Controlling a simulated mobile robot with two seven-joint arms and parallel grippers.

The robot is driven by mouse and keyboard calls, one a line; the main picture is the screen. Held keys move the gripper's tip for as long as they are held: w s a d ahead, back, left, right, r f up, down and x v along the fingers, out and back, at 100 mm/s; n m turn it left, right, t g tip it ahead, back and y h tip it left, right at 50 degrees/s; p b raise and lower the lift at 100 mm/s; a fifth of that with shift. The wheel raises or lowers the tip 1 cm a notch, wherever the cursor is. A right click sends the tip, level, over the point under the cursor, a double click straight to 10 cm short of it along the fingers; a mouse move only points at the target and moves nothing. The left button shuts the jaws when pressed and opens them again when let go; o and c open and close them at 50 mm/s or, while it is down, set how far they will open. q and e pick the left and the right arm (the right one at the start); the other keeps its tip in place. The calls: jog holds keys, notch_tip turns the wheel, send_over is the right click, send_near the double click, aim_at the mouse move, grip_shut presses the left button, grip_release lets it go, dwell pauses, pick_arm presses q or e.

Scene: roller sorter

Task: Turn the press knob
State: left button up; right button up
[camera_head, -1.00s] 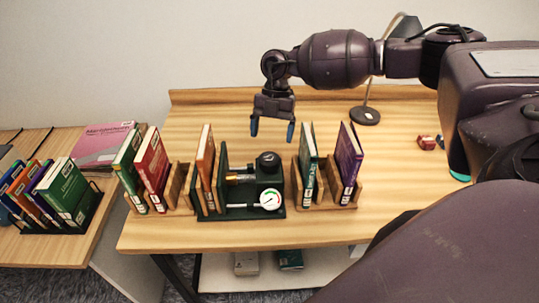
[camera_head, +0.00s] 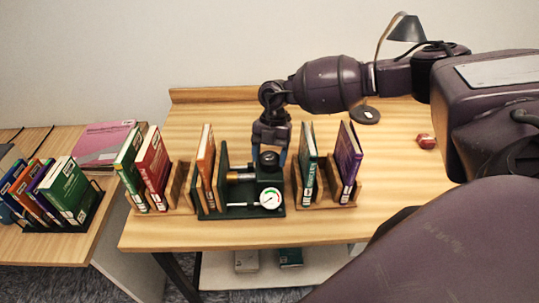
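The press (camera_head: 262,188) is a dark green device on the wooden table, with a brass cylinder and a round white gauge (camera_head: 270,199) at its front. Its black knob (camera_head: 268,159) sits on top. My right gripper (camera_head: 269,152) is just above and behind the knob, pointing down. Its blue-tipped fingers are apart, one to each side of the knob; I cannot tell whether they touch it. An orange book (camera_head: 206,160) stands at the press's left side. My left gripper is not in view.
Green (camera_head: 308,160) and purple (camera_head: 347,160) books stand in a wooden holder close to the right of the press. Green and red (camera_head: 152,168) books stand at the left. A desk lamp (camera_head: 405,28) stands behind my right arm.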

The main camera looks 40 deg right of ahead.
jog(key=c, duration=0.5)
jog(key=shift+o, duration=0.2)
jog(key=shift+n, duration=0.3)
